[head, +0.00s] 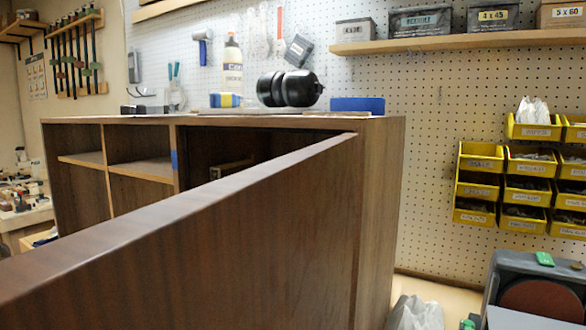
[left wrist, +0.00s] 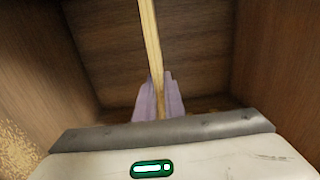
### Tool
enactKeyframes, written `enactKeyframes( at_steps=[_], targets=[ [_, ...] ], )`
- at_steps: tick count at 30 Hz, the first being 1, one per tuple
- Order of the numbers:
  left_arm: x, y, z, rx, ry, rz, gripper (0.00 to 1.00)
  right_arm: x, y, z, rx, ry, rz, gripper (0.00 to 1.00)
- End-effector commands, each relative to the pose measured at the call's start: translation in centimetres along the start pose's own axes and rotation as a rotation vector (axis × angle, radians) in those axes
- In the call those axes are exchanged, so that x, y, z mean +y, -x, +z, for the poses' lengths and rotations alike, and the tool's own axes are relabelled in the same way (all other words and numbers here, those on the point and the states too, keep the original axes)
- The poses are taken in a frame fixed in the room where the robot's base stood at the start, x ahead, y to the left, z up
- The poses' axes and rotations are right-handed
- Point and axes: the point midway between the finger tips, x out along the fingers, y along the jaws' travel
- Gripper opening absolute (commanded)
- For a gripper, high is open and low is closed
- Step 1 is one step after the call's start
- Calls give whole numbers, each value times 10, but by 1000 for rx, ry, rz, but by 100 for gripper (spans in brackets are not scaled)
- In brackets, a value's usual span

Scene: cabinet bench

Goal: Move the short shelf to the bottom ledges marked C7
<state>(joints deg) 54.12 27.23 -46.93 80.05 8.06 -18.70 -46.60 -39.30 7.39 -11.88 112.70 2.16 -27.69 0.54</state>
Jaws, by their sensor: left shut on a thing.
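In the left wrist view my left gripper (left wrist: 159,92) has its two lavender fingers shut on a thin board with a pale edge (left wrist: 150,40), which looks like the short shelf. The board is seen edge-on and runs from the fingers to the top of the picture. Dark brown wood walls (left wrist: 270,60) surround it, so it is inside a cabinet compartment. In the head view the brown cabinet (head: 382,220) has its large door (head: 250,250) swung open toward me, hiding much of the interior. A small pale piece (head: 232,166) shows inside the right compartment. No C7 mark is readable. My right gripper is out of view.
Two left compartments hold a left shelf (head: 82,158) and a right shelf (head: 142,171). Blue tape (head: 174,161) marks a divider. A black rounded object (head: 289,88), a bottle (head: 232,65) and a blue block (head: 358,104) show at the cabinet top. Yellow bins (head: 480,187) hang right.

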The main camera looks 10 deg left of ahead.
Motion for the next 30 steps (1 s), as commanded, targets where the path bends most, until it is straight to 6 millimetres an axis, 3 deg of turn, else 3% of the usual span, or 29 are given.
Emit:
enactKeyframes(
  at_steps=[14,15,18,25,27,30],
  targets=[
    [4,0,0,1,0,-5,0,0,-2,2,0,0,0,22],
    [3,0,0,1,0,-5,13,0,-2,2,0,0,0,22],
    [3,0,0,1,0,-4,29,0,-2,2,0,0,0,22],
    [5,0,0,1,0,-2,31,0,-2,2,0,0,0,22],
    [8,0,0,-1,0,3,43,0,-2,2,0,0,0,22],
    [7,0,0,0,0,2,44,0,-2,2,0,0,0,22]
  ],
)
